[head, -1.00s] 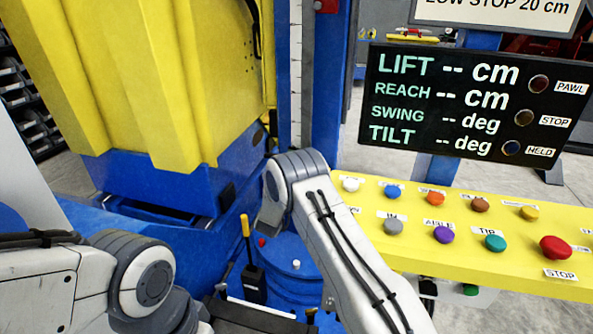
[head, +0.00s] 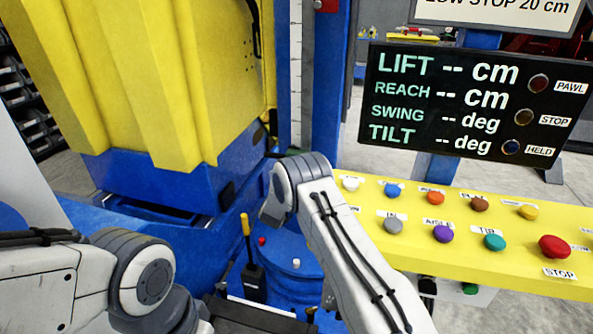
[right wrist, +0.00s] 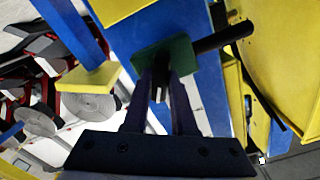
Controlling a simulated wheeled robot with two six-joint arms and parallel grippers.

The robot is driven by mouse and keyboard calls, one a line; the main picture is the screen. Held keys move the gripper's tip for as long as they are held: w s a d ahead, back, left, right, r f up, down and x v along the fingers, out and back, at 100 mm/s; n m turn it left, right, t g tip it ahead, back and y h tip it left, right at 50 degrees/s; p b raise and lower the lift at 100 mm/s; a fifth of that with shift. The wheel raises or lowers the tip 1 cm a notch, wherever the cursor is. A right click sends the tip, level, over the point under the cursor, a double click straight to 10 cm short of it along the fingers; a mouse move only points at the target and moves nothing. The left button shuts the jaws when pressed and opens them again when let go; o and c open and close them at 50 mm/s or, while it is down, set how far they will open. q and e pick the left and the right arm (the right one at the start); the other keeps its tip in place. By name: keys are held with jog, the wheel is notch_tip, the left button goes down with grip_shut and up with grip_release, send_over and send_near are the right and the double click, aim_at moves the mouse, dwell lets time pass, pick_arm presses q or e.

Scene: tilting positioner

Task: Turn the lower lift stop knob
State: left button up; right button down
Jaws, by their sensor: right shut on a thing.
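In the right wrist view my right gripper (right wrist: 161,82) is shut on the lower lift stop knob, a green block (right wrist: 178,56) with a black bar (right wrist: 225,38) sticking out to the right. The two dark fingers meet its lower edge, and the part between them is mostly hidden. The knob sits against a blue post (right wrist: 175,20). In the head view my right forearm hides the right gripper and the knob. My left arm shows at the lower left, but its gripper is out of view. A sign (head: 500,10) reads LOW STOP 20 cm.
A yellow button panel (head: 400,258) stands right of my right arm. Above it a black display (head: 450,148) shows dashes for lift, reach, swing and tilt. A big yellow body (head: 150,80) on a blue base fills the left. A yellow-handled lever (head: 247,240) stands between my arms.

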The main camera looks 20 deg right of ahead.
jog(key=shift+n, duration=0.3)
jog(key=n+p, duration=0.1)
jog(key=n, duration=2.2)
jog(key=shift+s, duration=0.1)
jog(key=shift+n, duration=0.3)
jog(key=c, duration=0.7)
grip_release()
